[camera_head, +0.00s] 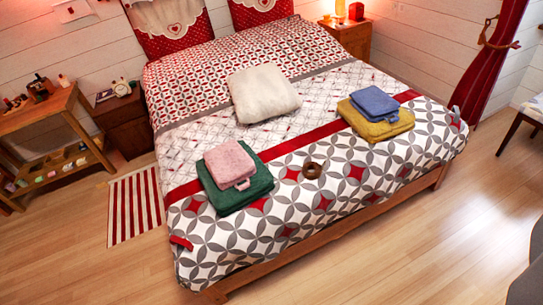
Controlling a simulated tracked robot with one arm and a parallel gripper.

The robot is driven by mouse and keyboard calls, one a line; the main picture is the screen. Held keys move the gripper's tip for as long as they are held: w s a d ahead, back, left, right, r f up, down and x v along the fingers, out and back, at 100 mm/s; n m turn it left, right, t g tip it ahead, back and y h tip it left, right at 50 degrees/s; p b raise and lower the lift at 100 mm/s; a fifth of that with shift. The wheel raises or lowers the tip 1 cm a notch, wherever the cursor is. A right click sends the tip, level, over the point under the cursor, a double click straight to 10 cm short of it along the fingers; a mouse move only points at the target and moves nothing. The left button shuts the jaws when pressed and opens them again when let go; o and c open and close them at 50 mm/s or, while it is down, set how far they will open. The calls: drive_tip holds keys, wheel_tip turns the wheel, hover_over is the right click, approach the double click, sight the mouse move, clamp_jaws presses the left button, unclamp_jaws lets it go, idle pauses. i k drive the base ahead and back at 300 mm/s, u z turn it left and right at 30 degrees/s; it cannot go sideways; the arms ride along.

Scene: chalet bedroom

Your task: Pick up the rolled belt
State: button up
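A brown rolled belt (312,170) lies on the patterned bedspread near the foot of the bed (290,221). It looks like a small dark ring with a lighter centre. It sits to the right of a folded green towel (238,193) with a pink towel (230,163) on top, and apart from them. My gripper is not in view.
A yellow towel (378,126) with a blue towel (374,101) on it and a cream folded blanket (263,92) lie on the bed. A wooden shelf (50,105) and striped rug (134,205) are at the left. Wooden floor (420,245) is clear at the front right.

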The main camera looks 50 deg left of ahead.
sight(316, 175)
drive_tip(key=u, duration=0.5)
drive_tip(key=i, duration=1)
drive_tip(key=u, duration=0.5)
